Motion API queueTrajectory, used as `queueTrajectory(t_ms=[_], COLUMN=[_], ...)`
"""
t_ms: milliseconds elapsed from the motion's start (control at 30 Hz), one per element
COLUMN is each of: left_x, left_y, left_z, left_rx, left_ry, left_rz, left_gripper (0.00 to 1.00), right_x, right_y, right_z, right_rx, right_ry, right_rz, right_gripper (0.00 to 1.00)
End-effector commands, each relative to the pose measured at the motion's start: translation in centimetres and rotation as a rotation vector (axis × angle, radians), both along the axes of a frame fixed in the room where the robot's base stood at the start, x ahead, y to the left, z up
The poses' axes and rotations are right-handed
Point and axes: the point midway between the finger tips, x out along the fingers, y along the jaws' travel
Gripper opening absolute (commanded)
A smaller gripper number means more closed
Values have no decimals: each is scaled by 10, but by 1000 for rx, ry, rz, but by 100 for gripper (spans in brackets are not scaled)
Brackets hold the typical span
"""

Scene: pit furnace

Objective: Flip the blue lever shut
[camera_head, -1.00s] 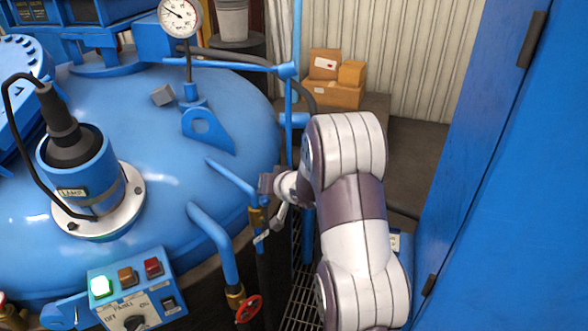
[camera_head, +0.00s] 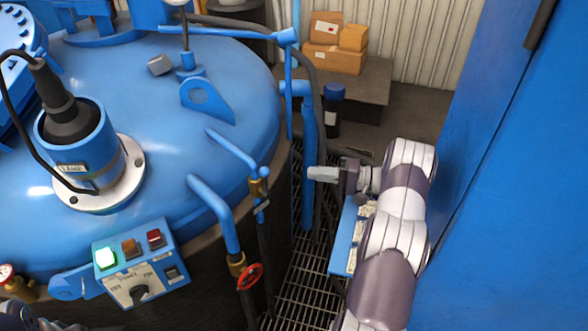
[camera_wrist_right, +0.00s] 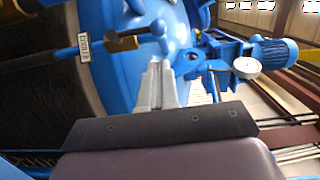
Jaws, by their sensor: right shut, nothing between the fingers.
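A brass valve (camera_head: 256,188) sits on a thin pipe at the right side of the big blue vessel. A small blue lever with a round end (camera_head: 264,173) shows at its top. In the right wrist view the blue lever (camera_wrist_right: 158,30) stands beside the brass valve body (camera_wrist_right: 123,44), beyond the fingertips. I cannot tell the lever's exact angle. My right gripper (camera_head: 312,174) is shut and empty, to the right of the valve and apart from it. Its closed fingers also show in the right wrist view (camera_wrist_right: 161,66).
A red handwheel (camera_head: 249,277) is on a pipe below the valve. A control panel (camera_head: 140,262) with a lit green button is at lower left. A tall blue cabinet (camera_head: 505,190) closes off the right side. Grating (camera_head: 300,275) covers the floor gap.

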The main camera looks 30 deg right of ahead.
Motion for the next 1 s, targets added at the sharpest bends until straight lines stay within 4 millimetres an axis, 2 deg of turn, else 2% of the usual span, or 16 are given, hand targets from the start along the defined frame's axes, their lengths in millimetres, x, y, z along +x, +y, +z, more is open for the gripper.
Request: queueTrajectory(t_ms=[300, 500, 667, 1000], left_x=[0, 0, 0, 0], left_y=[0, 0, 0, 0], left_z=[32, 43, 45, 44], left_rx=[0, 0, 0, 0], left_ry=[0, 0, 0, 0], left_rz=[0, 0, 0, 0], left_gripper=[45, 45, 45, 45], right_x=[39, 58, 64, 64], right_y=[43, 63, 70, 70], right_z=[5, 2, 0, 0], right_rx=[1, 0, -1, -2], right_ry=[1, 0, 0, -1], right_rz=[3, 0, 0, 0], right_gripper=[0, 0, 0, 0])
